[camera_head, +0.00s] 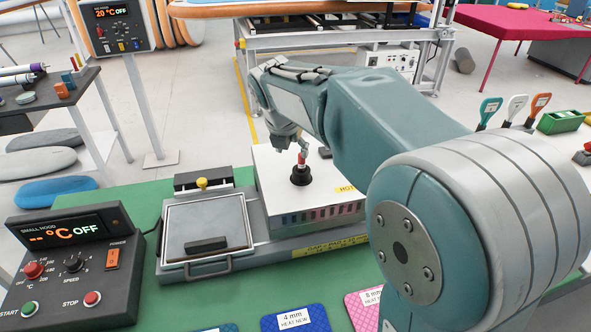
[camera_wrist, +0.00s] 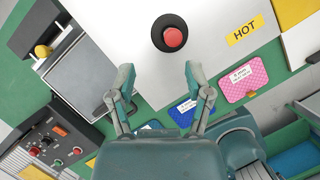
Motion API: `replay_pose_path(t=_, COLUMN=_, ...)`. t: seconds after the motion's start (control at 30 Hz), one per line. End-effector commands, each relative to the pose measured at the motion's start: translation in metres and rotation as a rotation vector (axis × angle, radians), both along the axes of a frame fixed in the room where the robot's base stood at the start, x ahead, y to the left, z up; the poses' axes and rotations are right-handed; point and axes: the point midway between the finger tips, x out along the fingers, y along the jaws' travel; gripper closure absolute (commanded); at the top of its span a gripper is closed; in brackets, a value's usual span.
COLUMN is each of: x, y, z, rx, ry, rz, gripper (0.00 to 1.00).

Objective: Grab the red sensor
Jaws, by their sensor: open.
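The red sensor (camera_head: 301,159) stands upright in a round black base (camera_head: 301,176) on top of a white box. In the wrist view the red sensor (camera_wrist: 173,37) shows from above as a red disc inside a black ring. My gripper (camera_head: 294,145) is over the white box, close to the sensor's top in the head view. In the wrist view my gripper (camera_wrist: 159,71) has its two fingers spread with nothing between them. The sensor lies ahead of the fingertips there, apart from both fingers. In the head view the fingers partly overlap the sensor's top.
The white box (camera_head: 275,165) bears a yellow HOT label (camera_wrist: 243,34). A metal plate with a handle (camera_head: 205,230) and a control panel (camera_head: 70,268) stand to its left. Blue (camera_head: 296,319) and pink (camera_head: 364,308) pads lie in front on the green mat (camera_head: 245,312).

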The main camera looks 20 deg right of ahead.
Motion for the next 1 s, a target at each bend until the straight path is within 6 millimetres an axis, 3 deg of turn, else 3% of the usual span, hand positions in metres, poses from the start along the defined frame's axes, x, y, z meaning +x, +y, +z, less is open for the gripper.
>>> replay_pose_path(t=0.4, x=0.016, y=-0.013, z=-0.047, rx=-0.002, ry=0.001, rz=-0.003, gripper=0.35)
replay_pose_path(t=0.7, x=0.018, y=-0.015, z=-0.051, rx=0.0, ry=-0.001, rz=-0.003, gripper=0.35)
replay_pose_path(t=0.83, x=0.018, y=-0.017, z=-0.051, rx=0.002, ry=-0.001, rz=-0.002, gripper=0.93)
replay_pose_path(t=0.87, x=0.018, y=-0.017, z=-0.051, rx=0.002, ry=-0.001, rz=-0.002, gripper=1.0)
replay_pose_path(t=1.0, x=0.018, y=-0.016, z=-0.051, rx=0.001, ry=-0.001, rz=-0.003, gripper=1.0)
